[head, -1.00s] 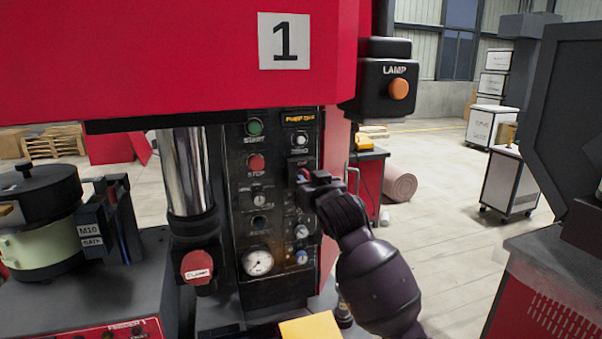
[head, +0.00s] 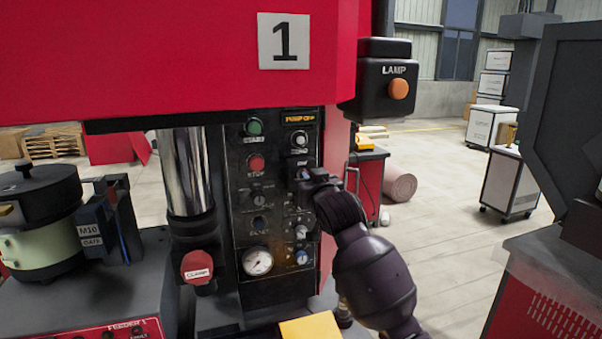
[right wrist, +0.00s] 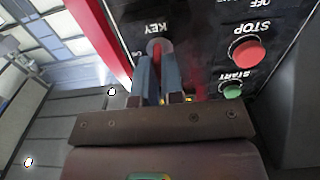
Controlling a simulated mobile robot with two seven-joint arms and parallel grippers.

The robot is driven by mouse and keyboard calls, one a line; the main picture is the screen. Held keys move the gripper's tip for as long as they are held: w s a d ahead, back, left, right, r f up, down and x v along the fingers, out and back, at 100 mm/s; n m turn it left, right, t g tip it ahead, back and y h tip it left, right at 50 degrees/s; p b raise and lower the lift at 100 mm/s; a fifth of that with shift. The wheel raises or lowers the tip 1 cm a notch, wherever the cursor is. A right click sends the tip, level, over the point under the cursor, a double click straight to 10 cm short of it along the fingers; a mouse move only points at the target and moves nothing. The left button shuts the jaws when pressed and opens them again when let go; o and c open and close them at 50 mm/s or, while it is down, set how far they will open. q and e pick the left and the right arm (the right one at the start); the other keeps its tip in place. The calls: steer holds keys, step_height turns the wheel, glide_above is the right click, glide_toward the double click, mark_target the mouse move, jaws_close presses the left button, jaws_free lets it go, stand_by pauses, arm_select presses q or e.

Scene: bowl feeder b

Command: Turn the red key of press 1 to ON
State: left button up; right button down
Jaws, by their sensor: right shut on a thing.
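Press 1 carries a white plate with the number 1 (head: 284,41) on its red head. Its black control panel (head: 277,222) is below. My right gripper (head: 299,178) is at the right part of this panel, with its arm coming from the lower right. In the right wrist view its two fingers (right wrist: 157,75) are shut on the red key (right wrist: 160,62) under the upside-down KEY label. Only a little red shows between the fingers. The key's ON and OFF marks cannot be read clearly. My left gripper is not in view.
The panel also has a green start button (head: 254,127), a red stop button (head: 256,163) and a gauge (head: 257,261). A lamp box (head: 385,80) juts out at the upper right. A red clamp knob (head: 197,267) is at the lower left. Open floor lies to the right.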

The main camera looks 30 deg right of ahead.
steer(key=m, duration=0.5)
stand_by(0.3)
